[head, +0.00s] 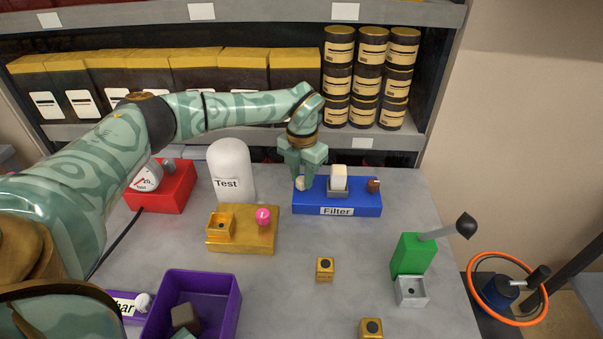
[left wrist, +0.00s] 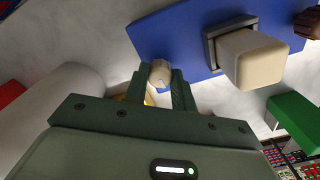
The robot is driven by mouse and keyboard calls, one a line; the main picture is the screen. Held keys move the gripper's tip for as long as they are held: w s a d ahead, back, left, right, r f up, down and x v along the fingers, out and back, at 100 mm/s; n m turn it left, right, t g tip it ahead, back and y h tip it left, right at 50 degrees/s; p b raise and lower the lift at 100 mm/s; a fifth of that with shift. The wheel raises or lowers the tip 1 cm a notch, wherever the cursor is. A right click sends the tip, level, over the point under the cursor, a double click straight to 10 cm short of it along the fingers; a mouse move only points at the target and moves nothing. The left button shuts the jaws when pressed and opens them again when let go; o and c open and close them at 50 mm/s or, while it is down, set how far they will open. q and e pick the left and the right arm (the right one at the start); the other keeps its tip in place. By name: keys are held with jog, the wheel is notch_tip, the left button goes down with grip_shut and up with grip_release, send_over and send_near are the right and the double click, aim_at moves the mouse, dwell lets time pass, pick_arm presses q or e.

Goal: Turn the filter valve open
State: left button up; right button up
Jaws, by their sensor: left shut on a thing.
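The blue filter block (head: 350,203) with its "Filter" label stands at the back middle of the table. A small pale valve knob (head: 300,184) sits at its left end. My left gripper (head: 301,180) reaches down over that end and is shut on the knob. In the left wrist view the knob (left wrist: 160,73) shows between the two fingers (left wrist: 162,90), with the blue block (left wrist: 190,40) behind it. A cream filter piece (head: 339,177) stands in a grey socket mid-block, and a brown knob (head: 373,185) is at the right end. My right gripper is not in view.
A white "Test" dome (head: 231,165) and a yellow block with a pink knob (head: 263,216) stand left of the filter block. A red gauge box (head: 174,190), a purple bin (head: 232,300) and a green lever block (head: 411,254) stand around. The table's middle is mostly clear.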

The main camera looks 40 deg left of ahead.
pick_arm(q)
jog(key=n+p, duration=0.5)
jog(key=shift+r, duration=0.3)
jog(key=n+p, duration=0.3)
jog(key=shift+n, duration=0.3)
jog(key=n+p, duration=0.3)
jog(key=n, duration=0.1)
jog(key=shift+n+p, duration=0.3)
jog(key=shift+p, duration=0.05)
jog(key=shift+a+f+n+p, duration=0.1)
jog(key=shift+f+n+p, duration=0.1)
jog(key=shift+n+p, duration=1.4)
pick_arm(e)
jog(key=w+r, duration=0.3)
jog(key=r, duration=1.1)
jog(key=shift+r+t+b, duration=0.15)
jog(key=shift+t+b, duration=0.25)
jog(key=shift+b, duration=0.05)
pick_arm(q)
jog(key=shift+n, duration=0.5)
jog(key=o, duration=1)
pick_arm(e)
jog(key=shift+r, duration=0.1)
